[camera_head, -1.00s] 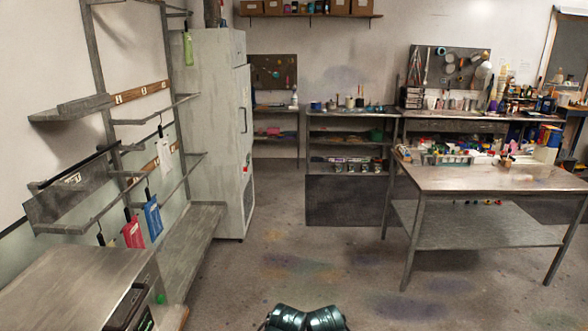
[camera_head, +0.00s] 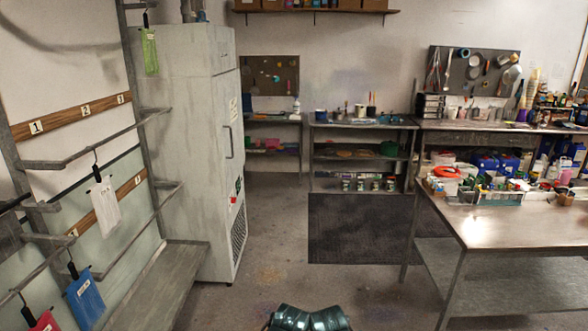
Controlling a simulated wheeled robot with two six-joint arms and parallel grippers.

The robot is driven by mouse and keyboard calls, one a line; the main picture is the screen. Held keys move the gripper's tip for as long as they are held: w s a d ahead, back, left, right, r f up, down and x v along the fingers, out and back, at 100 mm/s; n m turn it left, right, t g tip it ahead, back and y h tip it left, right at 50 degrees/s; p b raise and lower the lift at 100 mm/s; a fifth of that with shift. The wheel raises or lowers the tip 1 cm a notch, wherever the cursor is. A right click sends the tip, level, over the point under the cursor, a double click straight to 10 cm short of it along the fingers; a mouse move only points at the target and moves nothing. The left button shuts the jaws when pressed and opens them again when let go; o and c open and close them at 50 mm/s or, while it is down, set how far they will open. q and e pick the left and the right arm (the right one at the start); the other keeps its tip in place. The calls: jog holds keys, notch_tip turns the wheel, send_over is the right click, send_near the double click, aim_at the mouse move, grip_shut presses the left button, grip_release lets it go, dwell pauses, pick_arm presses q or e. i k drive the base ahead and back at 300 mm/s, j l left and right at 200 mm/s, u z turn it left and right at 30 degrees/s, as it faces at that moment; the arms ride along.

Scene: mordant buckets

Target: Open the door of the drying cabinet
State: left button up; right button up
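The drying cabinet (camera_head: 200,150) is a tall, pale grey-white cabinet at the left of the middle, against the back wall. Its door (camera_head: 228,150) is on the narrow side that faces right and looks shut. A dark vertical handle (camera_head: 229,142) runs along the door. A red button (camera_head: 233,199) and a dark grille (camera_head: 239,237) show lower down on the same side. My grippers are not in view. Only a dark teal, shiny part of my own body shows at the bottom centre.
A wall rack with rails (camera_head: 110,145) and a low bench (camera_head: 165,285) stand left of the cabinet. A metal worktable (camera_head: 510,225) with supplies fills the right. Shelves (camera_head: 360,155) stand at the back. The floor (camera_head: 275,275) in front of the cabinet is clear.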

aim_at(226, 86)
jog(key=i, duration=3.35)
jog(key=i+u, duration=0.2)
